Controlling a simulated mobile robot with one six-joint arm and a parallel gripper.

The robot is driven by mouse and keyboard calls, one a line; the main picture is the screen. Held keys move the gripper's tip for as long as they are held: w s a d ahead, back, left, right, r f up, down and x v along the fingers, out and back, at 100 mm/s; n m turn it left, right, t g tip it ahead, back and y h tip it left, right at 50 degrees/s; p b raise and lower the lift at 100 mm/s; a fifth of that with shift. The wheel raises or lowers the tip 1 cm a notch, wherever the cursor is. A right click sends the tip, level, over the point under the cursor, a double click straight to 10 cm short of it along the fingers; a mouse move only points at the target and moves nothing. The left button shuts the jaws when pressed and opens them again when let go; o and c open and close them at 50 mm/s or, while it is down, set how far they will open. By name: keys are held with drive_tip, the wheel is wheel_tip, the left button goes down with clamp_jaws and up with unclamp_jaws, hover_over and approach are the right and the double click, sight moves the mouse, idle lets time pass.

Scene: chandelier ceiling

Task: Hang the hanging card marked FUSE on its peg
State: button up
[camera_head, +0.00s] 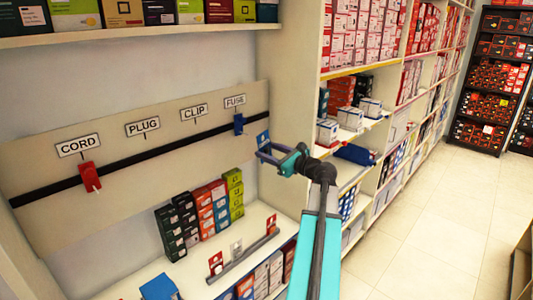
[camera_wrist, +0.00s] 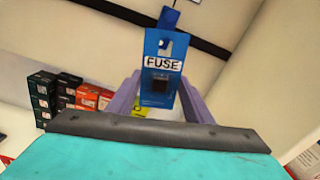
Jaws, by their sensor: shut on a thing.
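My gripper (camera_head: 268,152) is shut on a blue card marked FUSE (camera_wrist: 161,88), held upright in front of the back panel. The card has a hole near its top and a dark patch below the label; it also shows small in the head view (camera_head: 263,140). The FUSE sign (camera_head: 235,101) is on the panel.
Boxes (camera_head: 205,211) stand on the lower shelf, with a grey rack (camera_head: 244,257) holding small cards in front. A shelf side wall (camera_head: 289,80) rises close to the right of the FUSE sign.

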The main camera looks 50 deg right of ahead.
drive_tip(key=shift+w, duration=0.3)
drive_tip(key=w+f+b, duration=0.1)
drive_tip(key=w, duration=0.8)
drive_tip(key=shift+w+d+f, duration=0.35)
drive_tip(key=shift+w, duration=0.05)
idle(1.6)
idle(0.7)
drive_tip(key=o, duration=0.9)
drive_tip(key=shift+c, duration=0.2)
drive_tip(key=shift+b, duration=0.3)
